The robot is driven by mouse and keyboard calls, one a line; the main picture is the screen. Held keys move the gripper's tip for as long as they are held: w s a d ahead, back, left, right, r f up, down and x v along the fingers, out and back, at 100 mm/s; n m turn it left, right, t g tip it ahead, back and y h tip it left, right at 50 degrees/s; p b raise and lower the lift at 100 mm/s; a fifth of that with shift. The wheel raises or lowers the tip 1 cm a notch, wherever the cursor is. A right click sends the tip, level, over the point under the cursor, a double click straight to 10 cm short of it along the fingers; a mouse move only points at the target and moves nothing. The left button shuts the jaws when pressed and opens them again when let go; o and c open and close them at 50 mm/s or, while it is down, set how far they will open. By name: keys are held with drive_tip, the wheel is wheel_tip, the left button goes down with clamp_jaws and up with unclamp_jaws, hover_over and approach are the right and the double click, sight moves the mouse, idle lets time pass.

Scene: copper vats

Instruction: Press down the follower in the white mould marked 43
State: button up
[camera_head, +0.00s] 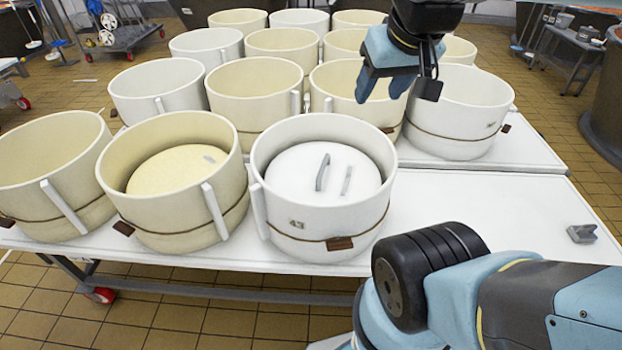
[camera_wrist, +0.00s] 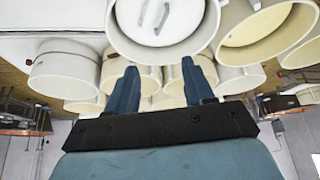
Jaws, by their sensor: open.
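The white mould marked 43 (camera_head: 335,222) stands upright at the front of the table, right of two cream moulds. Its white follower (camera_head: 345,187) lies inside, below the rim, with a raised handle on top. In the wrist view the same mould (camera_wrist: 123,42) is at the top, with its follower (camera_wrist: 178,22) partly cut off by the frame edge. My gripper (camera_head: 384,97) is open and empty, above and behind the mould and to its right, apart from it. In the wrist view its two fingers (camera_wrist: 161,88) are spread, with nothing between them.
A cream mould with a cream follower (camera_head: 170,170) stands close left of mould 43. Several empty cream and white moulds fill the rows behind. The white table (camera_head: 480,205) is mostly clear to the right, with a small grey object (camera_head: 581,233) near its right end.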

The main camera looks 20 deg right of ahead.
drive_tip(key=n+g+h, duration=0.2)
drive_tip(key=n+h, duration=0.3)
drive_tip(key=n, duration=2.6)
hover_over(322, 166)
drive_tip(key=s+a, duration=0.4)
drive_tip(key=a, duration=0.1)
wheel_tip(322, 166, down, 30)
drive_tip(key=r, duration=0.1)
drive_tip(key=x, duration=1.4)
drive_tip(key=shift+w+f, duration=0.1)
drive_tip(key=shift+w, duration=0.05)
clamp_jaws()
